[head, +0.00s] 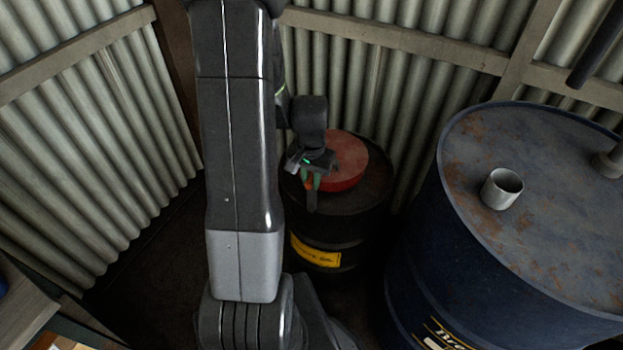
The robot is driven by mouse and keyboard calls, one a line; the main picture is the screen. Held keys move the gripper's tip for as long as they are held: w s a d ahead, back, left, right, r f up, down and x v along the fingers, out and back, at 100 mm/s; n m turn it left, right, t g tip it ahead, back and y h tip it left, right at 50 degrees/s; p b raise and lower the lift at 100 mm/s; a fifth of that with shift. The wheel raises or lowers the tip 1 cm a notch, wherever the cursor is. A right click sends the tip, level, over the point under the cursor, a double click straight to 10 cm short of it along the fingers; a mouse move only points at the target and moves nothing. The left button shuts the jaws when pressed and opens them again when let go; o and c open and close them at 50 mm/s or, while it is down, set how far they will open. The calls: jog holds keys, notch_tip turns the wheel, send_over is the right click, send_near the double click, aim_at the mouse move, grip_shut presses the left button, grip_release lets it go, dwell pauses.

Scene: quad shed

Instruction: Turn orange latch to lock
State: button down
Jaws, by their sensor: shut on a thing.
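My gripper (311,189) points down over the front left of a black drum's top, beside a round red lid-like piece (349,168). A small orange piece (309,185), which looks like the orange latch, shows between my fingers, and my gripper is shut on it. Most of the latch is hidden by the fingers, so its angle and whether it is locked cannot be told. My gripper also covers the left part of the red piece.
The black drum (359,232) with a yellow label stands by the corrugated wall (400,110). A large rusty-topped blue drum (545,230) stands close on the right, with a grey cup-like cylinder (502,188) on it. A shelf edge (28,310) is at lower left. Dark floor (150,250) lies open left of my arm.

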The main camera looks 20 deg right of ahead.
aim_at(311, 178)
jog(key=shift+m, duration=0.5)
jog(key=c, duration=1.3)
grip_release()
jog(key=shift+r, duration=0.1)
notch_tip(311, 178, up, 14)
jog(key=shift+f+p, duration=0.2)
jog(key=shift+p, duration=0.65)
notch_tip(311, 178, down, 14)
jog(key=shift+r+b, duration=0.1)
jog(key=shift+b, duration=0.8)
